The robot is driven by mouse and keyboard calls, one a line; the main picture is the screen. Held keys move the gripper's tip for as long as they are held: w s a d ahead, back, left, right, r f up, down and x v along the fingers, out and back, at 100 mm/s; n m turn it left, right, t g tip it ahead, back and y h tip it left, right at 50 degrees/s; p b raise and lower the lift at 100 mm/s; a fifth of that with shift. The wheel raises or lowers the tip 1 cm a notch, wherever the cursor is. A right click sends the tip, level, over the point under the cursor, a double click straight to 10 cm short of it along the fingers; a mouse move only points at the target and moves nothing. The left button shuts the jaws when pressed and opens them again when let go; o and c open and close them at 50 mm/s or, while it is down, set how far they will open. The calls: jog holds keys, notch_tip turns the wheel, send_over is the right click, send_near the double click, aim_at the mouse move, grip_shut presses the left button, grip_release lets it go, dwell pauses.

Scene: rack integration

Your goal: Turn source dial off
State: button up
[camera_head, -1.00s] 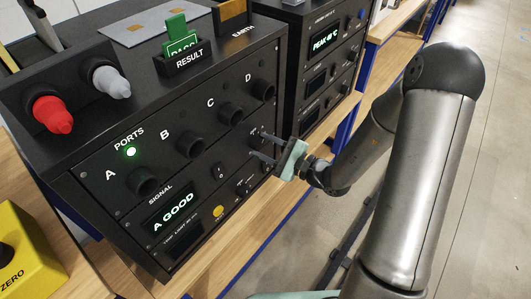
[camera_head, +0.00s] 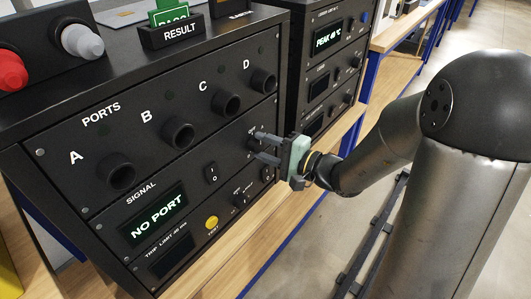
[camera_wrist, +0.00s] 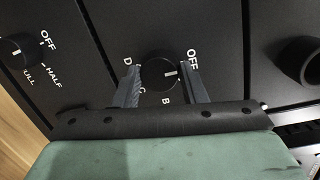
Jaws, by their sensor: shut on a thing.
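The source dial (camera_wrist: 157,74) is a round black knob with a white pointer mark on the rack's front panel. In the wrist view it sits between the two fingers of my gripper (camera_wrist: 162,72), one on each side. D, C, B and OFF labels surround it; the right finger may cover another label. The white mark points right, toward the OFF side. In the head view my gripper (camera_head: 263,148) reaches the panel below port D and largely hides the dial. The signal display (camera_head: 158,213) reads NO PORT.
Ports A (camera_head: 118,170), B (camera_head: 178,134), C and D run above the dial. Another dial (camera_wrist: 20,50) with OFF, HALF and FULL shows in the wrist view. A second rack (camera_head: 325,60) stands behind.

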dwell(0.4)
jog(key=o, duration=1)
jog(key=shift+d, duration=0.1)
jog(key=f+v, duration=0.1)
jog(key=v, duration=1.6)
jog(key=shift+s+r, duration=0.15)
jog(key=shift+r, duration=0.3)
